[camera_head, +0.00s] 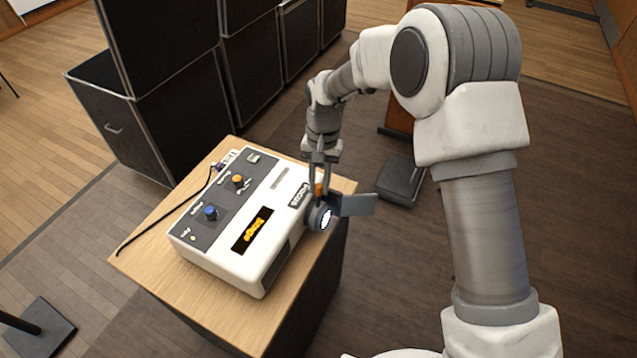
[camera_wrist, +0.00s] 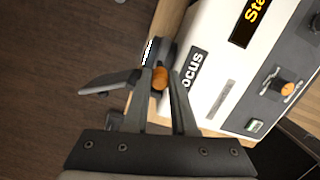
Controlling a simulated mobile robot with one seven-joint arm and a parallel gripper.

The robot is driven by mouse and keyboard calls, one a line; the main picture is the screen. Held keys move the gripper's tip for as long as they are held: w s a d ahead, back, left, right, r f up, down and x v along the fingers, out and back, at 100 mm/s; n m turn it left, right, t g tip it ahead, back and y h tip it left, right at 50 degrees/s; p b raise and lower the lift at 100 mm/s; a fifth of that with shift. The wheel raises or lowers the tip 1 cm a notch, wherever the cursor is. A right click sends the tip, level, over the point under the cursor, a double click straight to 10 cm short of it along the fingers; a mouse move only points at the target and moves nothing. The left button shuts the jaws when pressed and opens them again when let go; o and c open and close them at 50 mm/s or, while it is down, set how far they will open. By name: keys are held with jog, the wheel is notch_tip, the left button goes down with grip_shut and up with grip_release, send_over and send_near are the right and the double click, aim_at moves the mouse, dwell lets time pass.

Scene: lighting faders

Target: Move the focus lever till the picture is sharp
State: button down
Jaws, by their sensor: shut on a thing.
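A white and grey projector box (camera_head: 255,262) stands on a wooden-topped stand. Its lens (camera_head: 321,216) is at the right side, with a grey flap beside it. The focus lever, with an orange tip (camera_head: 319,189), is by the lens, next to the "Focus" label (camera_head: 299,196). My gripper (camera_head: 320,180) reaches down from above. In the wrist view its two fingers are closed around the orange lever tip (camera_wrist: 160,79). No projected picture is in view.
The box also has a blue knob (camera_head: 211,213) and an orange knob (camera_head: 238,181). A black cable (camera_head: 160,222) runs over the wooden top (camera_head: 150,268). Black cases (camera_head: 165,110) stand behind.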

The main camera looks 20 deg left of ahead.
jog(key=c, duration=0.7)
grip_release()
jog(key=w+r, duration=0.1)
jog(key=r, duration=1)
jog(key=w+r, duration=0.1)
jog(key=r, duration=0.5)
jog(key=shift+w+r, duration=0.2)
jog(key=shift+w, duration=0.1)
